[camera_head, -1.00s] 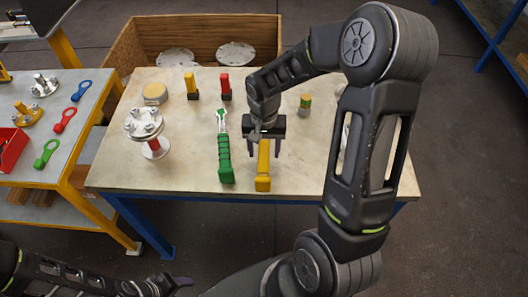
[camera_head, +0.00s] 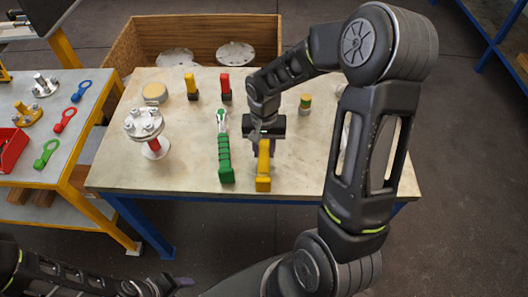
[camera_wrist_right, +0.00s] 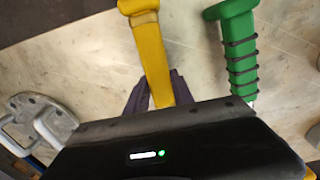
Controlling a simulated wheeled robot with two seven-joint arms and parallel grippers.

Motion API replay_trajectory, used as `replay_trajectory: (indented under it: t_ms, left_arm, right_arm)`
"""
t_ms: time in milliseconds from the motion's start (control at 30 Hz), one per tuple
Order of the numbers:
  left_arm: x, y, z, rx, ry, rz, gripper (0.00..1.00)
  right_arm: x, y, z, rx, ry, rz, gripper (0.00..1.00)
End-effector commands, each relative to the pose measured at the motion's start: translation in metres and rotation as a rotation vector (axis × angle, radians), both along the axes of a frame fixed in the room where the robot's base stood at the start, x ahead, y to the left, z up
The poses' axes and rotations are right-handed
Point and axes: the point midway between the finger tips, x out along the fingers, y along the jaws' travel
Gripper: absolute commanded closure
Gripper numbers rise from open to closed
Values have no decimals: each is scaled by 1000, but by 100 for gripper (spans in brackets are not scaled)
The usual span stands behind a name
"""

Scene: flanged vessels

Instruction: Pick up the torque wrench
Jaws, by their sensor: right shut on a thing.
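A yellow-handled tool (camera_head: 263,180) lies on the pale table (camera_head: 190,178) near its front edge. My right gripper (camera_head: 264,150) is above its far part, with the fingers shut on it. The right wrist view shows the yellow handle (camera_wrist_right: 152,55) running in between the dark fingers (camera_wrist_right: 158,95). The tool's far end is hidden by the gripper. A green-handled tool (camera_head: 225,160) with a metal head lies just left of it, apart from the gripper. I cannot tell for sure which one is the torque wrench. My left gripper (camera_head: 180,284) is low at the bottom edge, away from the table.
A flanged vessel (camera_head: 150,130) stands at the table's left. Yellow (camera_head: 191,86) and red (camera_head: 226,88) upright pieces and a round tin (camera_head: 155,93) stand at the back. A green-and-yellow piece (camera_head: 305,103) stands right of the gripper. A wooden crate (camera_head: 210,28) is behind.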

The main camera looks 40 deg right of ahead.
Motion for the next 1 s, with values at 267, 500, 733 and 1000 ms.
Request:
replay_trajectory:
  t_ms: [267, 500, 733, 1000]
  left_arm:
    - [0, 0, -1, 0, 0, 0, 45]
    - [1, 0, -5, -2, -2, -1, 45]
    - [1, -1, -10, -2, -4, -2, 45]
    - [2, -1, -11, -3, -5, -1, 45]
  right_arm:
    - [1, 0, 5, -1, -4, 0, 100]
    - [2, 0, 37, -2, -9, 0, 100]
    - [2, 0, 79, 0, -7, 0, 100]
    - [1, 0, 101, 0, -2, 0, 100]
